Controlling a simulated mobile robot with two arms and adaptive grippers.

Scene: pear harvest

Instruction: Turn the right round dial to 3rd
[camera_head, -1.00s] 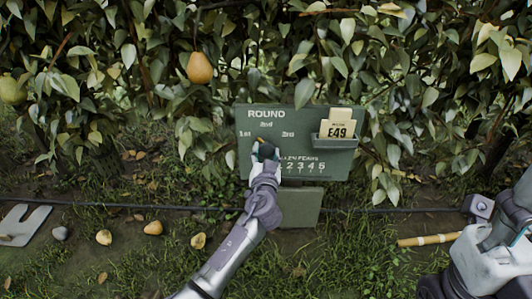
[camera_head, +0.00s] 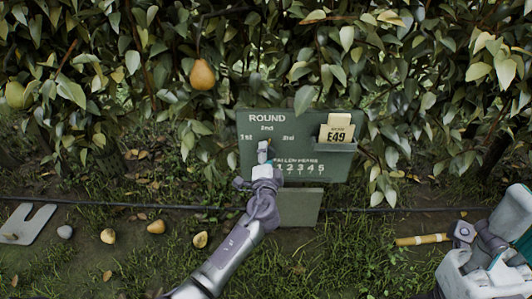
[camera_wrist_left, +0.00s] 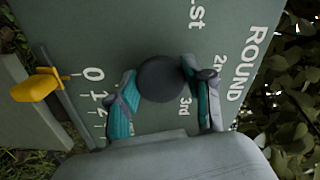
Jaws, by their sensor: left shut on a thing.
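The dark green board (camera_head: 310,165) stands upright before the hedge, with ROUND, 1st, 2nd and 3rd printed around the dial. The round dial (camera_wrist_left: 160,80) is a dark knob in the left wrist view, below those labels in the head view. My left gripper (camera_head: 264,158) is at the board, its fingers on both sides of the dial, shut on it. The dial's pointer is hidden, so its setting cannot be told. My right gripper (camera_head: 464,232) is at the right, away from the board, and its fingers are unclear.
A yellow slider (camera_wrist_left: 38,85) sits at 0 on the number scale. A card pocket (camera_head: 335,146) with an E49 card is on the board's right. A ripe pear (camera_head: 202,75) hangs upper left. Several pears and a yellow stick (camera_head: 422,240) lie on the ground.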

